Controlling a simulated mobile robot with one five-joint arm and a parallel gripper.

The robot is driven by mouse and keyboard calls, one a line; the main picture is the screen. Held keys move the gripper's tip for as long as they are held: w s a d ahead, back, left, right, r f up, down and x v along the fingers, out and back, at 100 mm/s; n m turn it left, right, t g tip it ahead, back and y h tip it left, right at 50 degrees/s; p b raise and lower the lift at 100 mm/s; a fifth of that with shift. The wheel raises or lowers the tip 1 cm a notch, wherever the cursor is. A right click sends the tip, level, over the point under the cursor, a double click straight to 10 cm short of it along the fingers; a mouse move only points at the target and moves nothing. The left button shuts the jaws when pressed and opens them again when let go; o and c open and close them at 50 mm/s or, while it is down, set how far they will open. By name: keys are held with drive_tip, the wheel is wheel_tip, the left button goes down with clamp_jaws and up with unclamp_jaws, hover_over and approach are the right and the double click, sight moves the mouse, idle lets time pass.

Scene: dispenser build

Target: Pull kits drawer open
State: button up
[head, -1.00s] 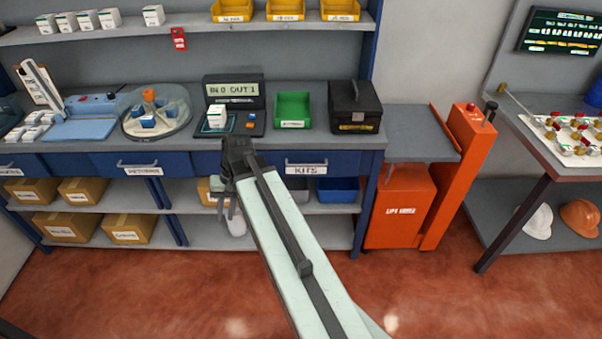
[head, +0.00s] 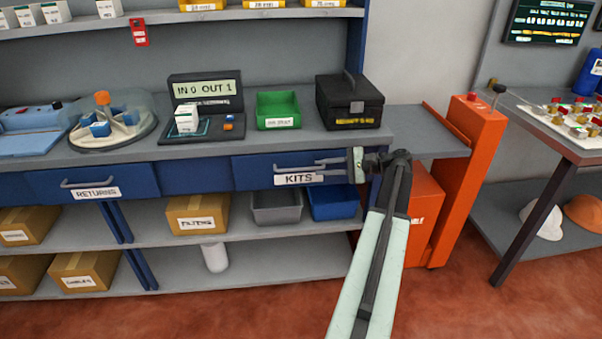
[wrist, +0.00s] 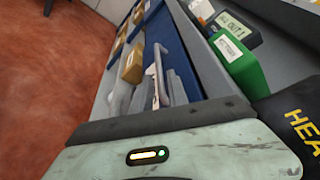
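The kits drawer (head: 250,178) is a blue drawer front under the counter with a white KITS label (head: 296,179) and a pale bar handle. It looks closed, level with the bench front. My gripper (head: 318,168) reaches in from the right, its two pale fingers pointing left across the right part of the handle. The fingers look apart. I cannot tell whether the handle lies between them or whether they touch it. In the wrist view, the fingers (wrist: 160,82) show beside the blue drawer fronts, and the handle is hard to separate from them.
The returns drawer (head: 120,182) is to the left. A green bin (head: 278,111) and a black case (head: 348,104) stand on the counter above. Grey (head: 277,209) and blue (head: 334,204) bins sit below. An orange lift cart (head: 468,160) is to the right. The red floor in front is clear.

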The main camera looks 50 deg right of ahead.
sight(309, 168)
drive_tip(key=b+x, duration=0.1)
drive_tip(key=x, duration=0.5)
drive_tip(key=shift+w+a+f, duration=0.15)
drive_tip(key=shift+w+a, duration=0.05)
drive_tip(key=shift+w, duration=0.05)
clamp_jaws()
idle(1.0)
